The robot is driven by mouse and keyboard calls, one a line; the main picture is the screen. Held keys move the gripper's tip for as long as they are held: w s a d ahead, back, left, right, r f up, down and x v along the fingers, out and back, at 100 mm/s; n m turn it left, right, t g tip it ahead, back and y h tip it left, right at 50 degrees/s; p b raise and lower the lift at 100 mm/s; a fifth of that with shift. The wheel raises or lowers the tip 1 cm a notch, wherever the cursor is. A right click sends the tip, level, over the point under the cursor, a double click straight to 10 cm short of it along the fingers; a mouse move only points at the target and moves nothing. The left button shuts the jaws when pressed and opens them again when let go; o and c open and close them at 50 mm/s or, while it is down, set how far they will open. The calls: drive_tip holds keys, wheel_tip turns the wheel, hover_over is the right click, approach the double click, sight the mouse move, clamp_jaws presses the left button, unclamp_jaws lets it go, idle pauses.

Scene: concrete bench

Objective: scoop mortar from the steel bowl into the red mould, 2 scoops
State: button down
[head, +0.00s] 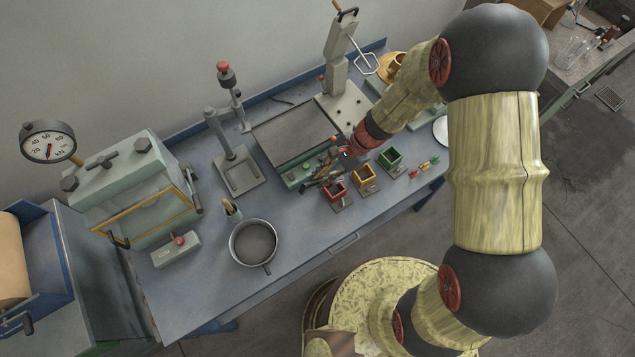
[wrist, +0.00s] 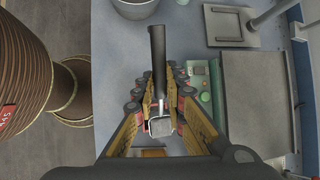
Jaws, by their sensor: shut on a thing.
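The steel bowl (head: 233,243) stands at the front of the bench with grey mortar inside. Its edge shows at the top of the wrist view (wrist: 135,12). The red mould (head: 336,194) sits near the bench's front edge; its inside is too small to read. My gripper (head: 325,174) is just above and behind the red mould. In the wrist view my gripper (wrist: 160,92) is shut on a scoop (wrist: 157,55) with a dark handle and a small squarish grey head. I cannot tell whether mortar is on the scoop's head.
A yellow mould (head: 366,179) and a green mould (head: 390,160) stand right of the red one. A flat dark-topped machine (head: 292,132) is behind my gripper. Bench space between bowl and moulds is clear.

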drive_tip(key=w+d+g+y+b, duration=0.1)
drive_tip(key=w+d+g+y, duration=0.1)
drive_tip(key=d+y, duration=0.1)
drive_tip(key=shift+w+m+y+b, duration=0.15)
drive_tip(key=shift+m+y+b, duration=0.15)
drive_tip(key=shift+b, duration=0.05)
drive_tip(key=shift+w+d+r+g+y+b, duration=0.3)
drive_tip(key=shift+d+r+g+y, duration=0.05)
drive_tip(key=shift+g+y, duration=0.4)
